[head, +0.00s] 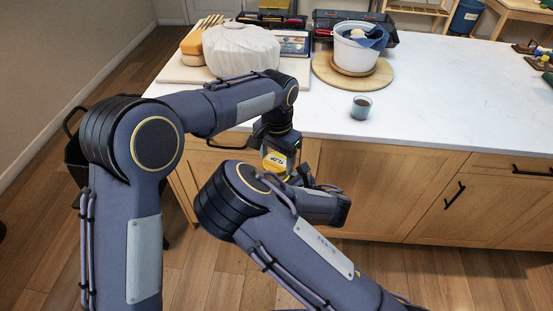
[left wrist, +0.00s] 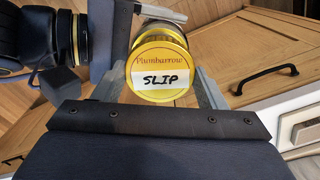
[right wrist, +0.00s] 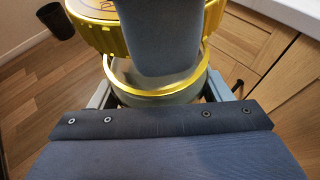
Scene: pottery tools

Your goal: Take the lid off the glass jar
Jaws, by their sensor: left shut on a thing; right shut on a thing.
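The glass jar's gold lid (left wrist: 160,65), with a white label reading SLIP, sits between the fingers of my left gripper (left wrist: 165,75) in the left wrist view. The lid (head: 276,161) also shows in the head view, in front of the counter's cabinets. In the right wrist view the glass jar (right wrist: 155,92), with a gold band at its mouth, is between the fingers of my right gripper (right wrist: 158,98). There the lid (right wrist: 98,28) appears above and left of the jar's mouth, apart from it. The jar is mostly hidden in the head view.
Both hands are in front of the white counter (head: 440,105) and its wooden cabinets (head: 375,190). On the counter are a cloth-covered lump (head: 240,50), a white bucket (head: 356,52) on a round board and a small cup (head: 361,107). A dark bin (right wrist: 57,20) stands on the floor.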

